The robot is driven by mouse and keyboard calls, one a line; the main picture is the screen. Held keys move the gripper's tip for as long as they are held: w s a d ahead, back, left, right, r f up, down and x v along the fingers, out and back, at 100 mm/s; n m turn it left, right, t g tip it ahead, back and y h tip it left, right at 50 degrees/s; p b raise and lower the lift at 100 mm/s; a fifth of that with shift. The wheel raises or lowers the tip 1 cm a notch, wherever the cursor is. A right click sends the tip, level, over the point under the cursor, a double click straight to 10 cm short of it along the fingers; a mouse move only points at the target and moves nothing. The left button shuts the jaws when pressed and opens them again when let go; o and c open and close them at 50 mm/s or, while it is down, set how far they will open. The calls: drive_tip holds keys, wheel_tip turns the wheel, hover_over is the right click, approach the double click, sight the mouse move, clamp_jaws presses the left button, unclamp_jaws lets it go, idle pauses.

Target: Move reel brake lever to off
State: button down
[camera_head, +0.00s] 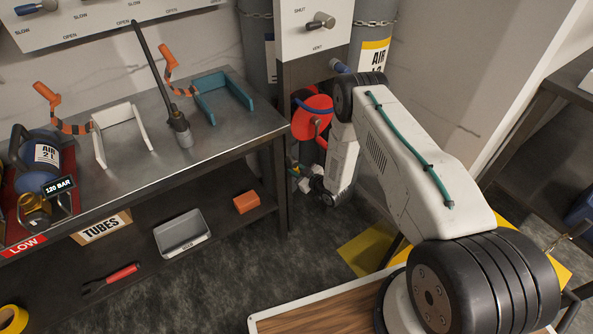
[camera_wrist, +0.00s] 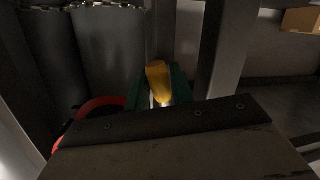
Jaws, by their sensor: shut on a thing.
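The reel (camera_head: 318,104) is red and sits low under the valve panel, beside the bench leg. My arm reaches down in front of it and hides part of it. A yellow-orange handle, which looks like the brake lever (camera_wrist: 157,78), shows in the wrist view between the green fingers of my gripper (camera_wrist: 160,100). The gripper is shut on this lever. In the head view my gripper (camera_head: 292,169) is small and low beside the reel, so the lever's setting cannot be read. A red curved part of the reel (camera_wrist: 100,103) shows at left in the wrist view.
The steel bench (camera_head: 215,133) stands at left, with a grey tray (camera_head: 182,234) and an orange block (camera_head: 246,202) on its lower shelf. Grey cylinders (camera_head: 375,45) stand behind the reel. A grey post (camera_wrist: 222,50) stands close right of my gripper.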

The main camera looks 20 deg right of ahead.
drive_tip(key=c, duration=1.2)
unclamp_jaws()
drive_tip(key=shift+a, duration=0.1)
drive_tip(key=shift+c, duration=0.2)
drive_tip(key=shift+s, duration=0.1)
drive_tip(key=shift+s+d+r, duration=0.1)
drive_tip(key=shift+s+d, duration=0.2)
drive_tip(key=v, duration=0.7)
